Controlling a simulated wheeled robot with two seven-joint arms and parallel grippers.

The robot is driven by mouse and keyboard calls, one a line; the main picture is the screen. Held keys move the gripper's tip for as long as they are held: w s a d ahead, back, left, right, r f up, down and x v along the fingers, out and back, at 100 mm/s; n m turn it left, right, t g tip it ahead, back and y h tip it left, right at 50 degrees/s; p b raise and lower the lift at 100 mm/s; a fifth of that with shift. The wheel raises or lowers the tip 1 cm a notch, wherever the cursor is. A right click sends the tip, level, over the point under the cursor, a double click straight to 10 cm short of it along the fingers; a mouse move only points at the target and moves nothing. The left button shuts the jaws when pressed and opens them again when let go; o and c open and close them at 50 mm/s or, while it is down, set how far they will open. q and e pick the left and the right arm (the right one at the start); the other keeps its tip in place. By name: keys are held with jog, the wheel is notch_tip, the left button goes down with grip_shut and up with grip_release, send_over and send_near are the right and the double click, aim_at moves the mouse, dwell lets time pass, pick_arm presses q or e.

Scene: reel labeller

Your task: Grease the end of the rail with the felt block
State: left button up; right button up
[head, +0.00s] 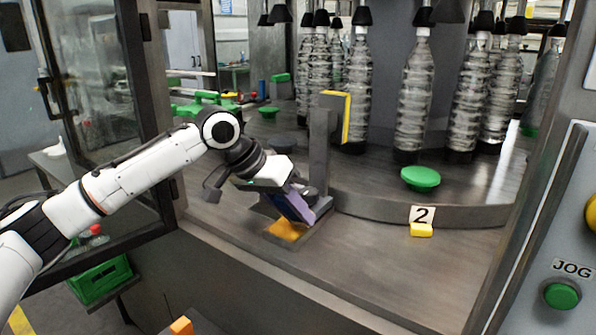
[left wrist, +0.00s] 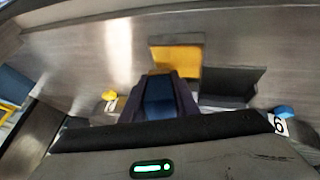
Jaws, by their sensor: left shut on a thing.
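My left gripper (head: 293,207) reaches in from the left over the machine deck, tilted downward. It is shut on a blue block (left wrist: 160,97), which sits between the dark purple fingers in the left wrist view; I take it for the felt block. Just beyond the fingers lies a flat orange-yellow patch (head: 287,229) on a grey plate; it also shows in the left wrist view (left wrist: 175,60). I cannot tell whether the block touches it. I cannot pick out the rail's end with certainty. My right gripper is not in view.
A grey post (head: 319,146) with a yellow-edged plate (head: 346,115) stands beside the gripper. Bottles (head: 414,95) hang around the carousel behind. A green knob (head: 420,178) and a yellow piece tagged 2 (head: 421,230) are to the right.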

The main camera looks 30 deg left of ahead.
pick_arm(q)
jog(key=shift+s+d+r, duration=0.1)
jog(key=shift+d, duration=0.45)
jog(key=shift+d+r+p, duration=0.15)
jog(key=shift+r+p, duration=0.05)
jog(key=shift+p, duration=0.25)
jog(key=shift+r, duration=0.9)
jog(key=shift+r+p, duration=0.6)
jog(key=shift+p, duration=0.05)
jog(key=shift+r, duration=2.25)
